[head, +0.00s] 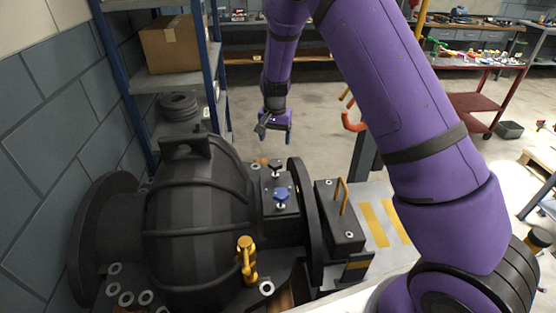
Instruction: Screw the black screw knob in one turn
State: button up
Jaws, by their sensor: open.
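The black screw knob (276,166) stands on a small dark block on top of the black casing (190,220), at its right side. A blue knob (281,194) stands just in front of it on the same block. My gripper (274,134) is beyond and above the black knob in the head view, pointing down. It is open and looks empty. It appears apart from the knob, but the exact gap cannot be told from this one view.
A yellow fitting (246,261) stands up at the casing's front. A block with a yellow handle (342,196) sits right of the round flange (305,224). A blue shelf rack (180,83) with a cardboard box (180,43) stands behind. Open floor lies beyond the casing.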

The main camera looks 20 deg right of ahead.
aim_at(275, 162)
notch_tip(275, 162, down, 10)
jog(key=shift+f, duration=0.15)
dwell(0.3)
jog(key=c, duration=0.9)
jog(key=shift+m, duration=2.4)
jog(key=o, duration=0.9)
notch_tip(275, 162, up, 11)
